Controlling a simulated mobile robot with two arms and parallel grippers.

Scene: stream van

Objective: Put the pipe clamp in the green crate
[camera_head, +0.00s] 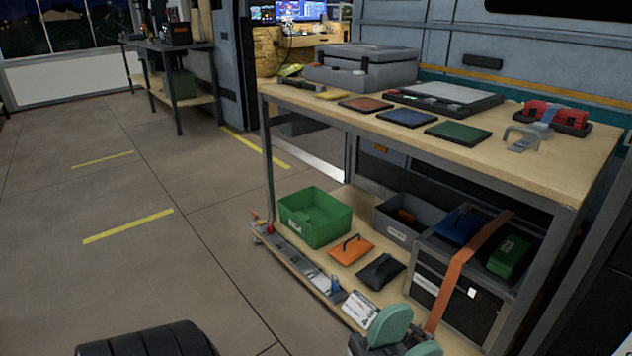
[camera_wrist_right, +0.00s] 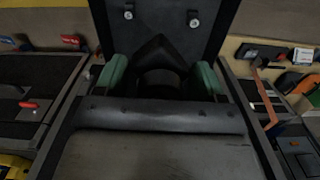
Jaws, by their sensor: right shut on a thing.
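The green crate (camera_head: 316,216) stands open on the lower shelf of the bench, at its left end, and looks empty. A grey arched bracket (camera_head: 522,137) lies on the bench top near the right; I cannot tell if it is the pipe clamp.
The bench top (camera_head: 565,163) holds coloured plates and a grey toolbox (camera_head: 362,70). Open floor (camera_head: 140,200) lies left.

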